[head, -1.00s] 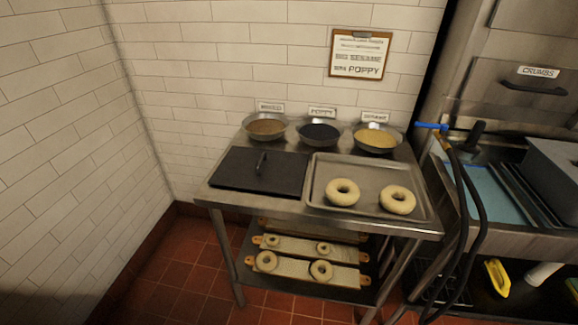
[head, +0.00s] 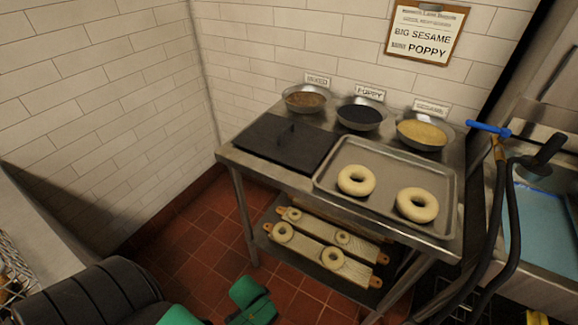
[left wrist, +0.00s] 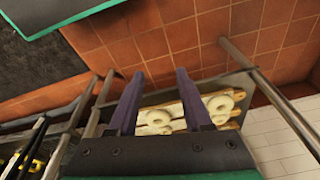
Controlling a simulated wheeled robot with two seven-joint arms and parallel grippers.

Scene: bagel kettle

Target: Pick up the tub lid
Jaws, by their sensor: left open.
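My left arm, dark with green parts, shows at the bottom left, below and in front of the table. My left gripper (left wrist: 158,76) is open and empty in the left wrist view, its two dark purple fingers apart. The lower shelf shows beyond them, and I cannot make out the lid there. My right gripper is not in view.
A metal tray (head: 374,206) with two dough rings stands right of the lid. Bowls of mixed (head: 305,98), poppy (head: 360,117) and sesame (head: 424,132) toppings line the back. Boards with dough rings lie on the lower shelf. Black hoses (head: 495,230) hang at the right.

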